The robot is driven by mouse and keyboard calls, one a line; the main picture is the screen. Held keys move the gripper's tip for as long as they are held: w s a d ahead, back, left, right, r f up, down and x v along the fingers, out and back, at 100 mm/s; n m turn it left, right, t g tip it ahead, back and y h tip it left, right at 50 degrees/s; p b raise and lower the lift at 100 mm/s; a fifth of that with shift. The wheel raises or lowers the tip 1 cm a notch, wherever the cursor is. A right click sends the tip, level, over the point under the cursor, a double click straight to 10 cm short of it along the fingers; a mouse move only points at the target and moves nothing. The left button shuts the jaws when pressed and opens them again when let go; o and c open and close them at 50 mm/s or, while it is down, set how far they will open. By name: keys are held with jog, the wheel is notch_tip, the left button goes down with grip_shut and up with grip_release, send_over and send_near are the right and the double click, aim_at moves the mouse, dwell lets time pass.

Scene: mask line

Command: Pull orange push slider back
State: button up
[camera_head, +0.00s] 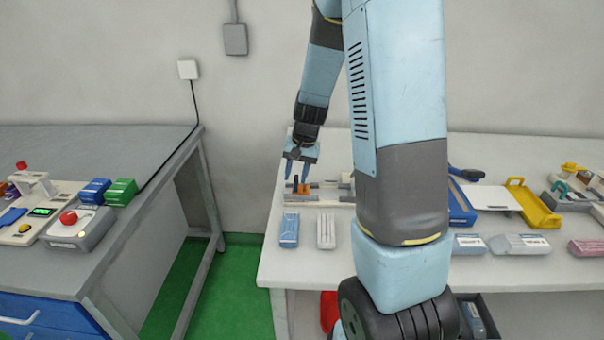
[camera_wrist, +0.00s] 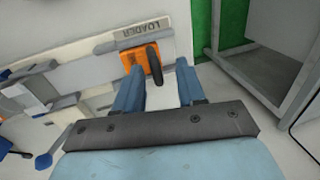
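The orange push slider (camera_wrist: 134,62) sits on a grey rail by a plate marked LOADER (camera_wrist: 141,31), with a dark upright handle (camera_wrist: 154,63) on it. In the head view the slider (camera_head: 303,188) shows small at the left end of the white table, partly behind my fingers. My gripper (camera_head: 304,171) points down over it with its two blue fingers apart. In the wrist view my gripper (camera_wrist: 158,80) is open, its fingertips close to the slider and handle. I cannot tell whether a finger touches the handle.
A blue pack (camera_head: 289,230) and a white pack (camera_head: 326,231) lie in front of the loader on the white table (camera_head: 290,268). A grey bench (camera_head: 130,150) stands at left, with a gap over green floor (camera_head: 235,290) between. A yellow-handled tray (camera_head: 535,207) lies at right.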

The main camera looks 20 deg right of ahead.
aim_at(305, 189)
notch_tip(305, 189, up, 13)
jog(key=s+d, duration=0.1)
jog(key=d, duration=0.1)
jog(key=shift+d, duration=0.15)
jog(key=shift+s+r, duration=0.15)
jog(key=shift+r, duration=0.05)
dwell(0.4)
jog(key=s+a+r+n+t, duration=0.1)
jog(key=s+a+r, duration=0.1)
jog(key=s, duration=0.6)
jog(key=s+a+r+n+t+h, duration=0.1)
jog(key=s+r+n+t, duration=0.1)
jog(key=s+r, duration=0.3)
jog(key=s+a+r+n+t+h, duration=0.1)
jog(key=s+r, duration=0.3)
jog(key=s, duration=0.6)
jog(key=shift+s+a+n+t, duration=0.3)
jog(key=shift+a+n, duration=0.3)
jog(key=shift+a, duration=0.25)
dwell(0.3)
